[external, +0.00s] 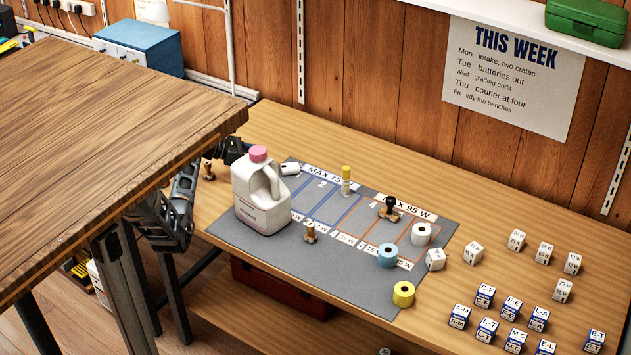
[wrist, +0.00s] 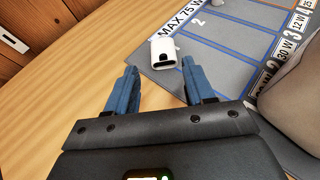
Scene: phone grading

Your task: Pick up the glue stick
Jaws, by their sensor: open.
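The glue stick (external: 346,180) looks like the small upright tube with a yellow cap and a pale body. It stands on the grey mat (external: 268,258) near the back, right of the large white jug. In the wrist view it cannot be made out clearly. My gripper (wrist: 160,80) is open and empty, its two blue fingers apart over the wooden bench. In the external view my gripper (external: 238,149) is partly hidden behind the jug and the near tabletop, well left of the glue stick.
The white jug (external: 262,207) with a pink cap stands between my gripper and the mat's middle. A white charger (wrist: 165,52) lies just beyond my fingers. A black-knobbed stamp (external: 390,210), tape rolls (external: 388,255) and a wooden stamp (external: 310,233) stand on the mat. Several labelled cubes (external: 512,308) lie right.

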